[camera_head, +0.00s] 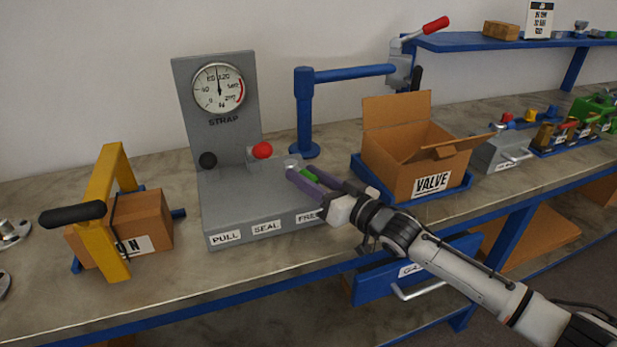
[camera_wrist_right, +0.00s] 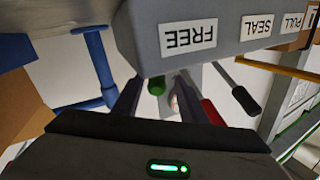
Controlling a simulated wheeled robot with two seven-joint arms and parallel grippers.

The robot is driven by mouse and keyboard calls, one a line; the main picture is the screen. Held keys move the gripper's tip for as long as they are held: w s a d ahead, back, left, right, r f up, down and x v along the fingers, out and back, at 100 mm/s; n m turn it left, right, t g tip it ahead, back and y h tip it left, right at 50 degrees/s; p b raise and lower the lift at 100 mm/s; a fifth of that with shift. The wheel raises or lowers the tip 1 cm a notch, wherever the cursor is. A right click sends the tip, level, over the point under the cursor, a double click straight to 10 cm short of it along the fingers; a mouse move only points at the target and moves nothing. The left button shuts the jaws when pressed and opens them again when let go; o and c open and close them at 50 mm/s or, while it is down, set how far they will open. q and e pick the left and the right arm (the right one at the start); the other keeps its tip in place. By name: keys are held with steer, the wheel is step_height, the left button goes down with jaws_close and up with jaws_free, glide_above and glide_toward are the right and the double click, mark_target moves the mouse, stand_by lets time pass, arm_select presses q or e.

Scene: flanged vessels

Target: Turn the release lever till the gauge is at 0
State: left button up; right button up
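A grey strap machine (camera_head: 219,150) stands on the bench with a round gauge (camera_head: 218,89). Its needle points almost straight up, between the low and high numbers, not at 0. Its front labels read PULL, SEAL and FREE (camera_head: 307,216). Behind the labels are a black knob (camera_head: 208,160), a red knob (camera_head: 262,150) and a green-gripped lever (camera_head: 309,174). My right gripper (camera_head: 302,174) is at the green lever. In the right wrist view the green grip (camera_wrist_right: 157,85) lies between the spread fingers (camera_wrist_right: 158,100); contact is unclear. My left gripper is out of view.
A blue drawer (camera_head: 400,275) hangs below the bench edge, under my right arm.

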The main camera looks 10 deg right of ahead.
steer(key=shift+d+f, duration=0.1)
steer(key=shift+d, duration=0.15)
